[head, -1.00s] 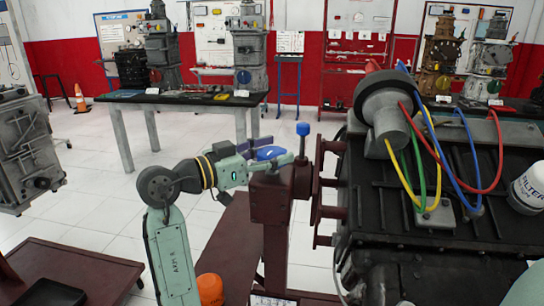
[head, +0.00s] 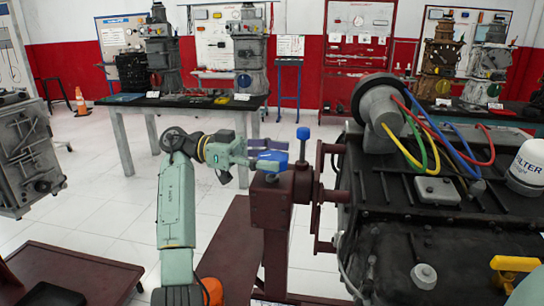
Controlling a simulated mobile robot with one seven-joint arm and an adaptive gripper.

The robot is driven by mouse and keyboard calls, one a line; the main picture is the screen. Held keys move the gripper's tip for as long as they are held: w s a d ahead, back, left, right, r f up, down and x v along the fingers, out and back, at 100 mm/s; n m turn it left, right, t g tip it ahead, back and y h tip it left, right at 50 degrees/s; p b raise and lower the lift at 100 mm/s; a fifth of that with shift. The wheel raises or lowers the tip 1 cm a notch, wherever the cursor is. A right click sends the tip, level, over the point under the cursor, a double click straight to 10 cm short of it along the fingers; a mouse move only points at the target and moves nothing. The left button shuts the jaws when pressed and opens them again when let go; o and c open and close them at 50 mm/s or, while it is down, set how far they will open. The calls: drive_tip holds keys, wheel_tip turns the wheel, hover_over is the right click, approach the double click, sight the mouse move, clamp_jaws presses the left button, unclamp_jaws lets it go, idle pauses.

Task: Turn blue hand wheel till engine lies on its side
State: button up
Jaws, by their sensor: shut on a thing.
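The engine (head: 400,225) is a large black block at the right of the head view, carried on a dark red stand (head: 272,200). Its grey distributor (head: 378,100) has red, blue, yellow and green leads, and its white filter (head: 530,165) stands at the right edge. The engine is tilted, with its ribbed cover and near side showing. The blue hand wheel (head: 272,161) is at the left end of the stand head. My gripper (head: 274,152) reaches it from the left and is shut on it; the fingers hide part of it. A blue knob (head: 303,133) tops the stand post.
A black-topped table (head: 185,99) with engine parts stands behind my arm. Another engine (head: 25,155) is at the left edge, above a dark red platform (head: 75,270). White floor lies open between the stand and the table.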

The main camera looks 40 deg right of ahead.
sight(273, 155)
drive_tip(key=shift+m+g+y, duration=0.7)
drive_tip(key=shift+m+y, duration=0.1)
drive_tip(key=shift+y, duration=0.3)
drive_tip(key=shift+s+f+m+y, duration=0.1)
drive_tip(key=shift+m+y, duration=0.2)
drive_tip(key=shift+y, duration=0.1)
drive_tip(key=o, duration=1.2)
wheel_tip(273, 155, up, 10)
drive_tip(key=shift+r, duration=0.1)
